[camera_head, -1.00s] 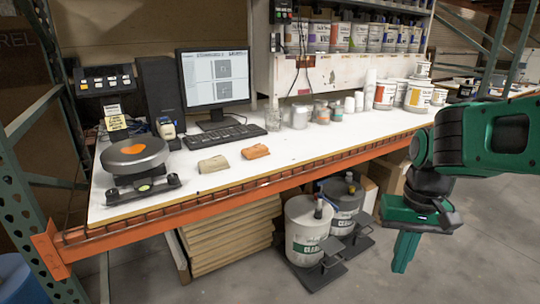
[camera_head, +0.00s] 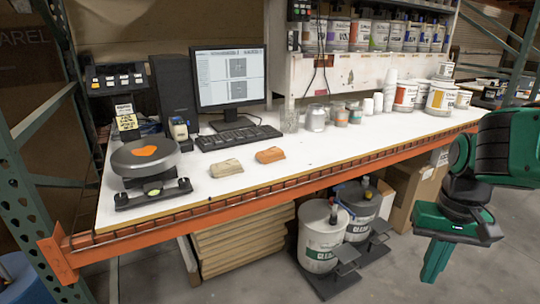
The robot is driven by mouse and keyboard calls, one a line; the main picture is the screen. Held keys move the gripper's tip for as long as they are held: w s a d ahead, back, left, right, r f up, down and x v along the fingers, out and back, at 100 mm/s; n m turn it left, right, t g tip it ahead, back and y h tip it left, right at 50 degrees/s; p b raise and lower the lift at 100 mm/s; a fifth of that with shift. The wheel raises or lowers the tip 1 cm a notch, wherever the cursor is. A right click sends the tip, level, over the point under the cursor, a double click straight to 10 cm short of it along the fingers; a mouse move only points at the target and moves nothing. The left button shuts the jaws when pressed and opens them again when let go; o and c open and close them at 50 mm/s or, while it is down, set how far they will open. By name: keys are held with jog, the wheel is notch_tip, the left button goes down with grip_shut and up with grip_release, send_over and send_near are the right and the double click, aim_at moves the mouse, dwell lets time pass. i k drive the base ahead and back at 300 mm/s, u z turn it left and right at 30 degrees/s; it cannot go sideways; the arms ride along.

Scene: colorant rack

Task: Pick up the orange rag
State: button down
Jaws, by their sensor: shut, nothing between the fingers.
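The orange rag (camera_head: 270,155) lies folded on the white bench top, near its front edge and in front of the keyboard. A similar beige rag (camera_head: 226,168) lies just left of it. My gripper (camera_head: 432,277) hangs at the right, pointing down in front of the bench and below the level of its top. It is shut and empty, well to the right of the orange rag and apart from it.
The white bench (camera_head: 330,150) has an orange front beam (camera_head: 300,180). A scale (camera_head: 145,160) stands left, a monitor (camera_head: 231,80) and keyboard (camera_head: 238,137) behind the rags. Jars (camera_head: 315,118) and cups stand further right. Paint buckets (camera_head: 322,236) sit on the floor below.

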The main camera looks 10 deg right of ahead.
aim_at(268, 156)
jog(key=i, duration=0.85)
